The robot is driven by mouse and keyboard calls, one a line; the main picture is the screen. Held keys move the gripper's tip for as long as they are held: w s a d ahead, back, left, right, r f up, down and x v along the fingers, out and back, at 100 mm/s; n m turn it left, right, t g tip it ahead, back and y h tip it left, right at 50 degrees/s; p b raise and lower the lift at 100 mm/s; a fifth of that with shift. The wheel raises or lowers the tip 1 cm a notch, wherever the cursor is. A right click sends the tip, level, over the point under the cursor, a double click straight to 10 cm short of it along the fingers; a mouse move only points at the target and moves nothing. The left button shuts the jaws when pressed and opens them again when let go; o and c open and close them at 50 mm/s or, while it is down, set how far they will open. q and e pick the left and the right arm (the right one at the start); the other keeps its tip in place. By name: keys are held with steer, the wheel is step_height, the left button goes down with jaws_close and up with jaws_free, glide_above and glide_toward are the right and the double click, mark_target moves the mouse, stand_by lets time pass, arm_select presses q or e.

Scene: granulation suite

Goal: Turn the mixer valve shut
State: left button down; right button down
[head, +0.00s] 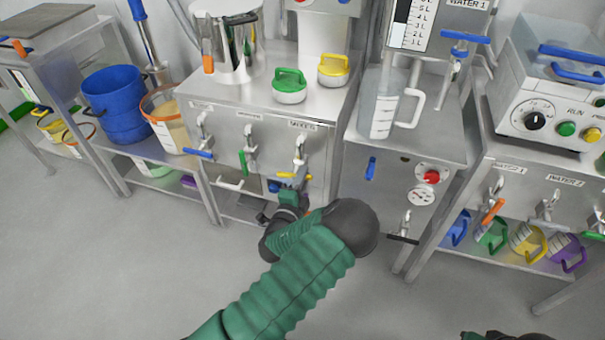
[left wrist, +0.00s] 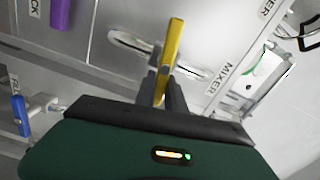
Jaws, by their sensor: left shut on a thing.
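The mixer valve (head: 299,152) is on the front panel under the MIXER label, with a silver pipe and a yellow lever (head: 293,176). In the head view the lever lies roughly level, across the upright pipe. My left gripper (head: 291,188) is at the lever, partly hidden by my own green arm. In the left wrist view the yellow lever (left wrist: 173,45) stands up from between the dark fingers (left wrist: 164,92), which are shut on its lower part. The silver pipe (left wrist: 130,41) passes behind it. My right gripper is not clearly in view.
Beside it on the same panel are a green-handled valve (head: 249,140) and a blue-handled valve (head: 203,135). A steel stand (head: 410,152) with a clear jug (head: 384,105) is to the right. Blue bucket (head: 115,104) stands far left. The floor in front is clear.

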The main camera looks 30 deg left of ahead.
arm_select(q)
steer(key=shift+d+f+m, duration=0.1)
steer(key=shift+f+m, duration=0.4)
steer(key=shift+m, duration=0.6)
steer(key=c, duration=1.4)
jaws_free()
steer(key=shift+s+r, duration=0.1)
steer(key=p+v, duration=0.3)
steer(key=v, duration=1.3)
steer(key=shift+s, duration=0.35)
